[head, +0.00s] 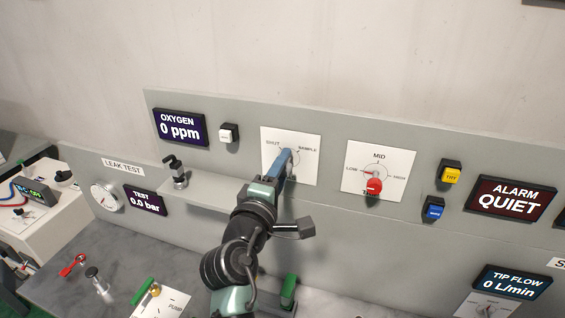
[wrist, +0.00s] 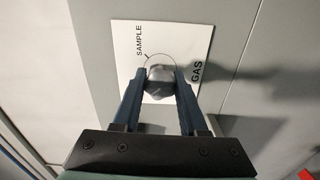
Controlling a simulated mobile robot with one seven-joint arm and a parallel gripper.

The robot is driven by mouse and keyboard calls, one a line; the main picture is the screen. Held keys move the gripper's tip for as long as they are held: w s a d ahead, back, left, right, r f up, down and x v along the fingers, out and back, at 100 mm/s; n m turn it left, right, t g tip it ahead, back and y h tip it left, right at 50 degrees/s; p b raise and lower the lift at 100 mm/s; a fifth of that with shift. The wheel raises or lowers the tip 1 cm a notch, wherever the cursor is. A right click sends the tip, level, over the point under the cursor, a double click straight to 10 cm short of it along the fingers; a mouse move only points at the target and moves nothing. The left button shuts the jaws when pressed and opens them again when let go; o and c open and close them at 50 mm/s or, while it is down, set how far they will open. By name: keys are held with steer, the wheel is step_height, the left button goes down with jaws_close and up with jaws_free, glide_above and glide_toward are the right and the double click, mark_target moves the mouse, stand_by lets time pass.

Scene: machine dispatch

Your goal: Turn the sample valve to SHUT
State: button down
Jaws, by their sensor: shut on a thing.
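The sample valve's white plate (head: 309,168) is on the grey panel, with SHUT at its upper left and SAMPLE at its upper right. In the wrist view the plate (wrist: 196,38) shows SAMPLE and GAS; the SHUT label is hidden. My gripper (head: 288,156) reaches up to the plate and covers most of the knob in the head view. In the wrist view, my gripper (wrist: 160,80) has its two blue fingers on either side of the grey knob (wrist: 158,92), shut on it. I cannot tell exactly which label the knob points to.
Right of the plate is another dial plate (head: 397,163) with a red knob (head: 374,186). Yellow (head: 451,172) and blue (head: 433,208) buttons lie farther right. A white button (head: 228,133) and an OXYGEN display (head: 180,127) are left. A ledge (head: 207,193) with a black fitting (head: 176,171) runs below.

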steer(key=shift+n, duration=0.3)
stand_by(0.4)
steer(key=shift+c, duration=2.2)
jaws_free()
steer(key=b+v, duration=0.4)
steer(key=v, duration=0.9)
